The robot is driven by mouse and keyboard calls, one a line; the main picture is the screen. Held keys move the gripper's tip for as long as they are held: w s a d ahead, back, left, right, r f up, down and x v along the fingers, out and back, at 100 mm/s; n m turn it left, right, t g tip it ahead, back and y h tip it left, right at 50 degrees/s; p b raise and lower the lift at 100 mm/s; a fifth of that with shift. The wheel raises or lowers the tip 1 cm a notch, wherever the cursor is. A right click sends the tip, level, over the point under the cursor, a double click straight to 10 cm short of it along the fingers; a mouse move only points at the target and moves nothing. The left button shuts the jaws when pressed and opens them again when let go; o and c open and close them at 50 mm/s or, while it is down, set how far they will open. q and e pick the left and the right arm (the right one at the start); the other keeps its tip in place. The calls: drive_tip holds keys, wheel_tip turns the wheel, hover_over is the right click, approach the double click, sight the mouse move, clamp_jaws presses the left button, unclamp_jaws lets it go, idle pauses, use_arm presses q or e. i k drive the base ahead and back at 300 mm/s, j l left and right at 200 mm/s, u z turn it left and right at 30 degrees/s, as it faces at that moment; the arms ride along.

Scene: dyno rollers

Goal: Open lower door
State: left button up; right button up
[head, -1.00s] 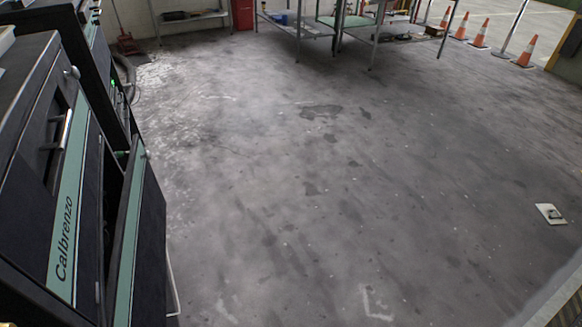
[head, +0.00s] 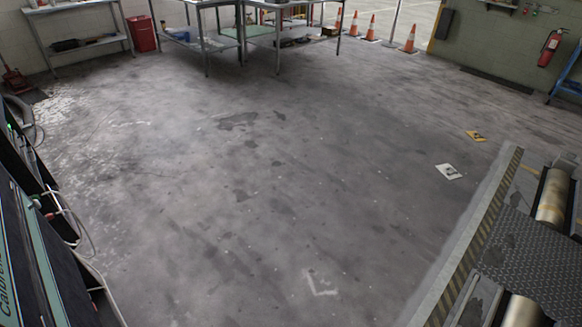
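The dark cabinet (head: 10,225) with green trim and part of the name "Calbrenzo" is at the far left edge, cut off by the frame. A dark door panel with a green edge strip (head: 42,262) stands out from its front, apparently ajar. Its lower part and the cabinet's inside are out of view. Neither of my grippers is in view.
Hoses (head: 82,228) hang beside the cabinet. A wide grey concrete floor (head: 250,200) is clear in the middle. A roller bed (head: 510,250) with a striped edge lies at right. Metal tables (head: 225,40), a red bin (head: 141,33) and orange cones (head: 373,27) stand at the back.

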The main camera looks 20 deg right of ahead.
sight(68, 304)
drive_tip(key=u, duration=0.3)
drive_tip(key=i+l+u, duration=0.3)
drive_tip(key=u, duration=0.15)
drive_tip(key=i+l+u, duration=0.35)
drive_tip(key=u, duration=0.15)
drive_tip(key=l, duration=0.1)
